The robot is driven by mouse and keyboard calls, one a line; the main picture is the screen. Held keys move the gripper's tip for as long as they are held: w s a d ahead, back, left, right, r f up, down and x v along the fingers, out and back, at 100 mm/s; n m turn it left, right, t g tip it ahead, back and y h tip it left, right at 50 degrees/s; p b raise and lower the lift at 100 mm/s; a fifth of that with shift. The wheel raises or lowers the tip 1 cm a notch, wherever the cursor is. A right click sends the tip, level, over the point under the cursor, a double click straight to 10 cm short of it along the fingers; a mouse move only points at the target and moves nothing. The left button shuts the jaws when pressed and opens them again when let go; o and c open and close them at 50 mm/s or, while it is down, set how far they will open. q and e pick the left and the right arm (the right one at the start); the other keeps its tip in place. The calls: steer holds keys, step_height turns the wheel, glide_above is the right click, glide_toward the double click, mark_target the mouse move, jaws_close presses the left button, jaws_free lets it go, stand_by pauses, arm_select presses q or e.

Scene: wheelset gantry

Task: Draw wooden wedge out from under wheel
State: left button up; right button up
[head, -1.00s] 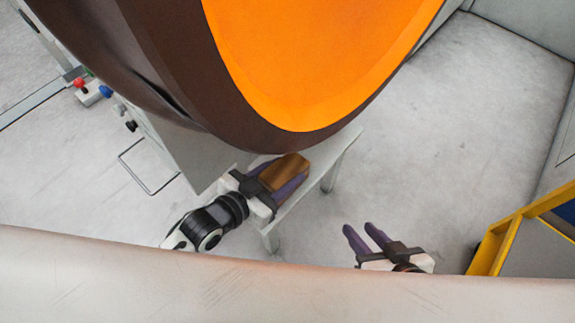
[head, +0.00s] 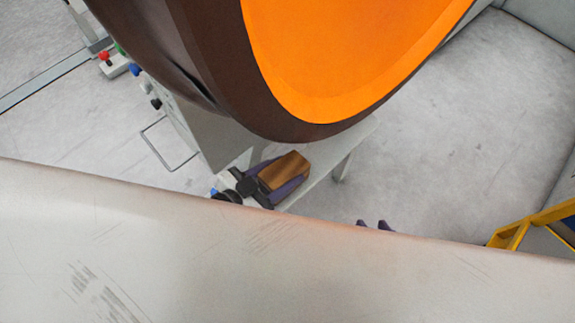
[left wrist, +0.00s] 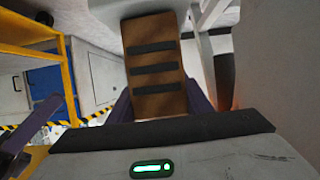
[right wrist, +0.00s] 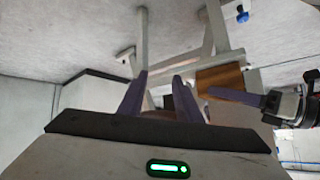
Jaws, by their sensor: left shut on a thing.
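The large wheel (head: 200,60) has a dark brown rim and an orange face (head: 350,50); it fills the top of the head view. The brown wooden wedge (head: 284,170) is just in front of the wheel's lower rim, over a pale stand (head: 322,166). My left gripper (head: 277,184) is shut on the wedge, a finger on each side. The left wrist view shows the wedge (left wrist: 156,55) with dark strips across it, between the purple fingers. I cannot tell whether it touches the wheel. My right gripper (head: 374,224) is open and empty; its fingers stand apart in the right wrist view (right wrist: 160,90).
A yellow frame (head: 530,223) stands at the right. A panel with coloured knobs (head: 120,68) is at the upper left. Floor right of the stand is clear.

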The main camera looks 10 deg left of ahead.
arm_select(q)
steer(key=shift+s+a+r, duration=0.15)
steer(key=shift+s+a, duration=0.05)
steer(key=shift+s, duration=0.1)
arm_select(e)
steer(key=shift+w+r, duration=0.4)
steer(key=shift+w, duration=0.1)
